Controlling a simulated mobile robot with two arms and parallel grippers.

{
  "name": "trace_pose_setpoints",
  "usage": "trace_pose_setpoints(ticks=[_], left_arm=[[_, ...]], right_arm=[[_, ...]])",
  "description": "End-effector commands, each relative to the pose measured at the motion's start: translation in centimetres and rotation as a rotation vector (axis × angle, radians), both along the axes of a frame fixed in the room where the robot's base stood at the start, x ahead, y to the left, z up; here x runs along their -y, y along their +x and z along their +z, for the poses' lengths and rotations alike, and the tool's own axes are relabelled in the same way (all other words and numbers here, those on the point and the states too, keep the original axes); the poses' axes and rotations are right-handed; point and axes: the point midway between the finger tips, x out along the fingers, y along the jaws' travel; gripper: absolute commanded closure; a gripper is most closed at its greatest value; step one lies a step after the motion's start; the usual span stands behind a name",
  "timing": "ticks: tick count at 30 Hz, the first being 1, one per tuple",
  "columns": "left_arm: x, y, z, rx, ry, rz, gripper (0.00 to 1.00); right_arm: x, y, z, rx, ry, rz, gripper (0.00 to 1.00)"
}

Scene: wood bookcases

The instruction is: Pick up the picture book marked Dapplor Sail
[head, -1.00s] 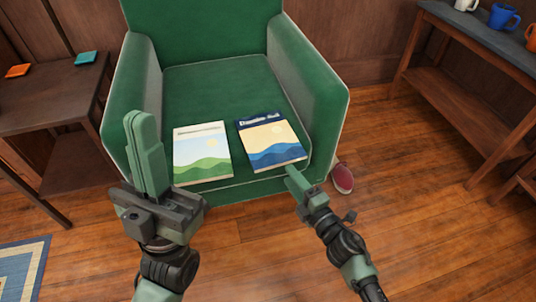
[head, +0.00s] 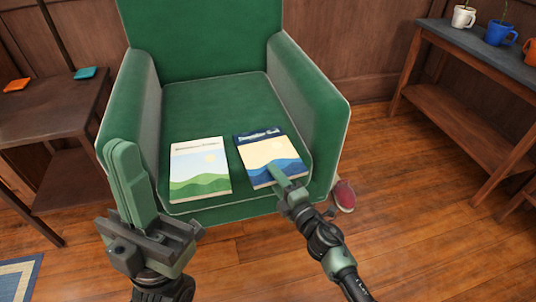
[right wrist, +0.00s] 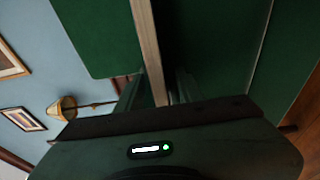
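The Dapplor Sail book (head: 268,152) lies on the front right of the green armchair seat. It has a dark blue title band, a cream middle and blue waves; its title is too blurred to read surely. My right gripper (head: 278,178) is at its front edge, one finger over the cover. In the right wrist view the book's pale edge (right wrist: 148,45) stands between the fingers (right wrist: 158,92), with gaps seeming to show beside it. My left gripper (head: 125,170) is raised left of the seat front, its fingers together and empty.
A second book (head: 199,166) with green hills lies just left on the seat. The armchair's arms (head: 318,110) rise on both sides. A dark red item (head: 343,195) is on the floor by the chair. Side tables stand left (head: 50,112) and right (head: 470,120).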

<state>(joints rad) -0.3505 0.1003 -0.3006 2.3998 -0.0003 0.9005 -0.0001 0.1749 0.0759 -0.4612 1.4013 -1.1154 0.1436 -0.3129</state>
Motion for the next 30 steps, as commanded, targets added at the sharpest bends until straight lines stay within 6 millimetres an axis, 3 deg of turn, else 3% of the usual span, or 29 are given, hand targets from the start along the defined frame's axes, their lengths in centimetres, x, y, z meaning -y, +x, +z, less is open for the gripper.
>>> trace_pose_setpoints(ticks=[1, 3, 4, 30], left_arm=[[0.01, 0.01, 0.0, 0.0, 0.0, 0.0, 1.0], [0.01, 0.0, -0.01, -0.001, 0.0, 0.0, 1.0], [0.01, 0.0, -0.01, -0.001, 0.0, 0.0, 1.0], [0.0, 0.02, -0.02, -0.001, 0.0, 0.0, 1.0]], right_arm=[[0.03, -0.01, -0.01, 0.0, 0.0, 0.0, 0.79], [0.04, -0.01, -0.01, 0.0, 0.0, 0.0, 0.99], [0.04, -0.01, -0.02, 0.0, 0.0, 0.0, 1.0], [0.09, -0.04, -0.12, -0.001, -0.002, -0.001, 1.0]])
